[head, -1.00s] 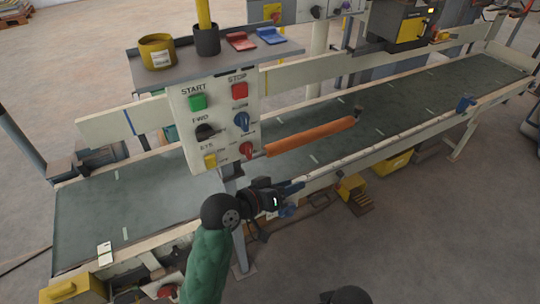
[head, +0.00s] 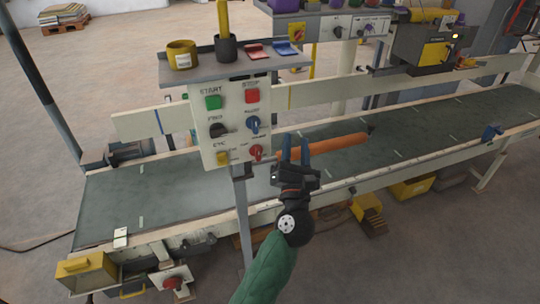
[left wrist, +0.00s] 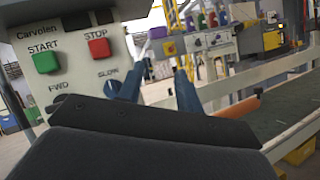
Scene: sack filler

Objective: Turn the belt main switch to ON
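The cream control panel (head: 228,125) stands on a post beside the belt. It carries a green START button (head: 213,102), a red STOP button (head: 252,96), a black FWD knob (head: 218,130), a blue knob (head: 253,123), a yellow button (head: 222,158) and a red knob (head: 256,152). The small labels by the red knob are not readable, and I cannot tell which control is the belt main switch. My left gripper (head: 295,145) is open and empty, its blue fingers pointing up just right of the panel. The left wrist view shows the fingers (left wrist: 158,85) apart.
An orange roller (head: 335,144) lies across the dark belt (head: 430,125) behind my gripper. A shelf above the panel holds a yellow cup (head: 182,54) and a dark holder (head: 226,47). A second panel with a red-and-yellow switch (head: 297,30) stands behind.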

